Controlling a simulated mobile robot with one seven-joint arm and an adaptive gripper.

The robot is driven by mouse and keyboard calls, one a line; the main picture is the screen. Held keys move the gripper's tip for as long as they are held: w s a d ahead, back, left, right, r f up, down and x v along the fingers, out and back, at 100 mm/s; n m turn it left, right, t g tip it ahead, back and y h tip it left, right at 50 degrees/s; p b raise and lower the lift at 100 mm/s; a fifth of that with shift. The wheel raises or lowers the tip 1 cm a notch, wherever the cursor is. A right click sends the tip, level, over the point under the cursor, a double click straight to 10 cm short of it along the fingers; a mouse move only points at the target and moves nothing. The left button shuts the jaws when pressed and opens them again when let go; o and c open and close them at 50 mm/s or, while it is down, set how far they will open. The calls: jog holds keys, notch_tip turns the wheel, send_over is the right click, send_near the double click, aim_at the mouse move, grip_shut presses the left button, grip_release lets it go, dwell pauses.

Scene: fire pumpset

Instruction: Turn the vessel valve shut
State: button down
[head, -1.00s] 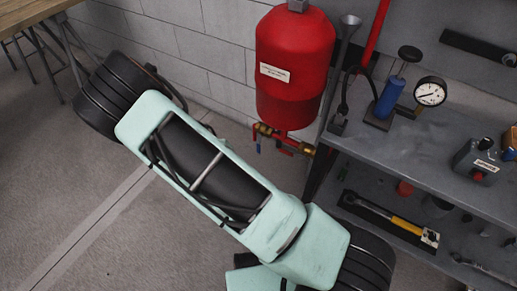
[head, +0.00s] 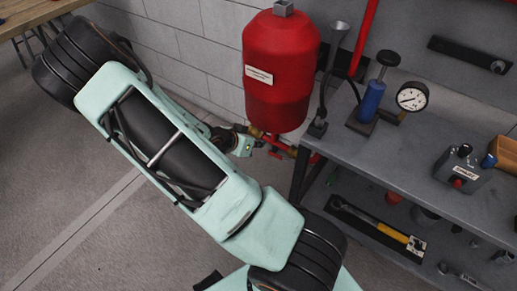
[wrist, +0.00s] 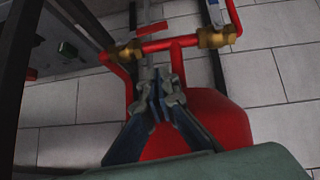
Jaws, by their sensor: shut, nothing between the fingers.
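The red vessel (head: 280,70) stands by the block wall, with a red pipe and brass valves under it. In the wrist view the vessel (wrist: 205,125) is at the bottom, with the red pipe (wrist: 168,43) across above it. One brass valve (wrist: 215,38) is on the right and another brass fitting (wrist: 133,51) on the left; a red lever (wrist: 150,29) shows by the left one. I cannot tell which is the vessel valve. My gripper (wrist: 160,92) is shut and empty, its tips overlapping the pipe's stem in view; contact is unclear. In the head view my gripper (head: 246,144) is left of the pipe.
A grey bench (head: 420,135) is to the right, with a blue hand pump (head: 371,101), a gauge (head: 411,97) and a control box (head: 462,168). Its lower shelf holds a yellow-handled tool (head: 390,232). The floor at left is clear; a wooden table (head: 30,14) is beyond.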

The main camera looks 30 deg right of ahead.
jog(key=b, duration=0.6)
send_over(271, 152)
jog(key=s+a, duration=0.1)
notch_tip(271, 152, down, 7)
jog(key=f, duration=0.1)
jog(key=f+b, duration=0.2)
jog(key=f, duration=0.1)
jog(key=shift+s+a, duration=0.15)
jog(key=shift+s, duration=0.2)
jog(key=shift+r+p, duration=0.15)
jog(key=shift+p, duration=0.35)
jog(key=shift+f+g+p, duration=0.2)
jog(key=shift+g+p, duration=0.1)
jog(key=shift+p, duration=0.1)
